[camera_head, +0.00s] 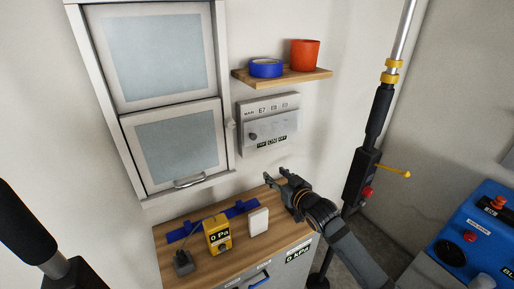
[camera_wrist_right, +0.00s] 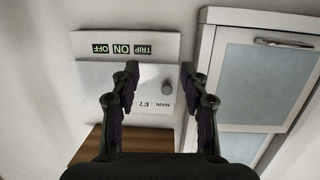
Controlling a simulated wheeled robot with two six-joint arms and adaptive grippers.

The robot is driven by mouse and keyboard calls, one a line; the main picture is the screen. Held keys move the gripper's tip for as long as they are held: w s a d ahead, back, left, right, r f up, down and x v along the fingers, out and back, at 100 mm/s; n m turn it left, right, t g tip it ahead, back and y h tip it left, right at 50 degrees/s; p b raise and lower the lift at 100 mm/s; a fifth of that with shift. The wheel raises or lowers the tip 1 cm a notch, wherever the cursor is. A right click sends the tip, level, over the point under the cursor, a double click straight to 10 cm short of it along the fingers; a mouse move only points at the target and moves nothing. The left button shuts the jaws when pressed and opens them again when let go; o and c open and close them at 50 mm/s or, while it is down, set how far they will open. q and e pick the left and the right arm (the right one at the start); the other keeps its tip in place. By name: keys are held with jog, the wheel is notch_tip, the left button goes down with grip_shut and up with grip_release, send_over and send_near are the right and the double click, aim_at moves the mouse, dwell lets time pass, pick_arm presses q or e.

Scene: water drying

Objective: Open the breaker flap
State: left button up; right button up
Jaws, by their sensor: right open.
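A TRIP, ON, OFF strip (camera_head: 271,142) runs below. My right gripper (camera_head: 276,176) is open and empty, below the box and above the counter, apart from the flap. In the right wrist view the box is upside down, with the knob (camera_wrist_right: 167,88) between the open fingers (camera_wrist_right: 159,75). My left gripper is out of view.
A wall cabinet (camera_head: 133,108) stands left of the box. The shelf (camera_head: 285,76) above holds blue tape (camera_head: 266,68) and an orange cup (camera_head: 305,55). The counter (camera_head: 282,237) bears a yellow gauge (camera_head: 217,235) and a white block (camera_head: 258,222). A pole (camera_head: 375,115) rises at right.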

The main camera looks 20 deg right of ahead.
jog(key=t+y, duration=0.2)
send_near(254, 137)
jog(key=s, duration=0.2)
jog(key=shift+n, duration=0.3)
jog(key=w, duration=0.3)
jog(key=w+a, duration=0.1)
jog(key=w, duration=0.6)
jog(key=shift+a+f+p, duration=0.1)
jog(key=shift+a+p, duration=0.05)
jog(key=shift+p, duration=0.2)
grip_shut()
